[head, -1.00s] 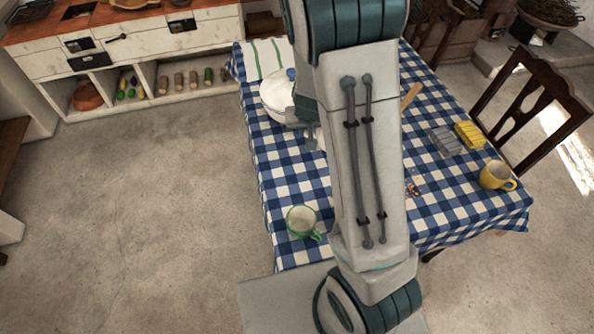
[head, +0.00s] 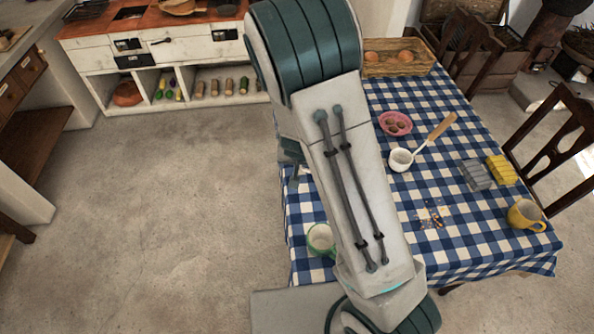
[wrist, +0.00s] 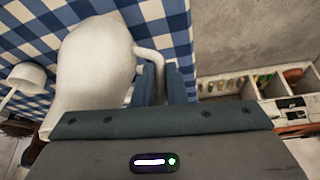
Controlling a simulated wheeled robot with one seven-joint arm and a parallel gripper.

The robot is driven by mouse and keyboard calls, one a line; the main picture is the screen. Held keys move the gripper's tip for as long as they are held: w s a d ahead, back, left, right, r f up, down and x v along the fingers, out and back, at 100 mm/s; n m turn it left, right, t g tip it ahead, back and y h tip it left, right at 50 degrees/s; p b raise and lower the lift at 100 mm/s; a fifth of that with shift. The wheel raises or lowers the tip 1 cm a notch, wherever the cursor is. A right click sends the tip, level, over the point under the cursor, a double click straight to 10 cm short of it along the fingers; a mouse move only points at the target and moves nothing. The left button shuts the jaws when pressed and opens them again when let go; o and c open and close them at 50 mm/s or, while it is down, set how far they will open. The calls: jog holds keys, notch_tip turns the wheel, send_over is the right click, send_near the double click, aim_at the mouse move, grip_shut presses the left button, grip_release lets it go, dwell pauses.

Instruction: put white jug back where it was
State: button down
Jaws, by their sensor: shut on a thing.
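The white jug (wrist: 95,65) fills the left of the wrist view, its handle (wrist: 150,58) bending towards my gripper (wrist: 163,84). The two fingers are shut on the handle. In the head view my arm hides the jug and most of the gripper. The jug shows against the blue-checked tablecloth (head: 400,230), and I cannot tell whether its base touches the cloth.
On the table are a white ladle (head: 401,160), a pink bowl (head: 395,123), a green-rimmed mug (head: 321,240), a yellow mug (head: 525,215), a grey block (head: 476,174), a yellow block (head: 502,170), crumbs (head: 431,217) and a basket (head: 398,62). Open floor (head: 170,220) lies left.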

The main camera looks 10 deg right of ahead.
jog(key=shift+a+f+b, duration=0.2)
jog(key=shift+f, duration=0.55)
jog(key=shift+a+f+b, duration=0.15)
jog(key=shift+f+b, duration=0.05)
jog(key=shift+f, duration=0.6)
jog(key=shift+a+f+b, duration=0.2)
jog(key=shift+f, duration=0.55)
jog(key=c, duration=1.9)
grip_release()
jog(key=shift+f, duration=0.2)
jog(key=o, duration=0.4)
jog(key=shift+r, duration=0.15)
